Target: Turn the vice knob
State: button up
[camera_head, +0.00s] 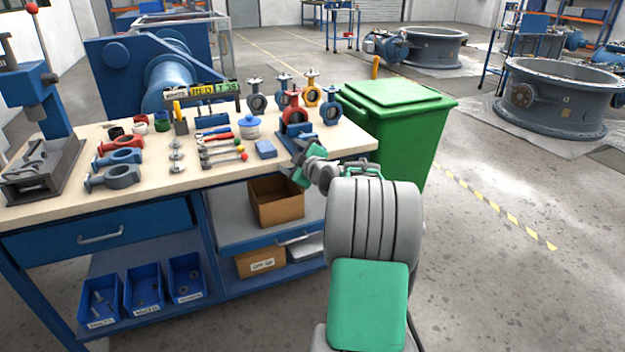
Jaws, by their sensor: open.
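A small vice (290,141) sits at the right front corner of the workbench, with blue and dark grey parts showing. A red butterfly valve (294,112) stands at the vice, upright; I cannot tell whether it is clamped. My gripper (304,165) is open at the front of the vice, by the bench edge, with its green fingers on either side of the vice's front end. The vice knob is too small and too covered by my gripper to make out. I cannot tell whether the fingers touch it.
The workbench (60,212) holds several other valves, tools and a white jar with a blue lid (249,127). A green bin (400,115) stands close to the right.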

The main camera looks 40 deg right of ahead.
jog(key=s+d+f+t+h+b, duration=0.2)
jog(key=d+f, duration=0.1)
jog(key=d, duration=0.7)
jog(key=x, duration=0.7)
jog(key=shift+d+r, duration=0.15)
jog(key=shift+r, duration=0.1)
jog(key=shift+c, duration=0.2)
jog(key=c, duration=1.3)
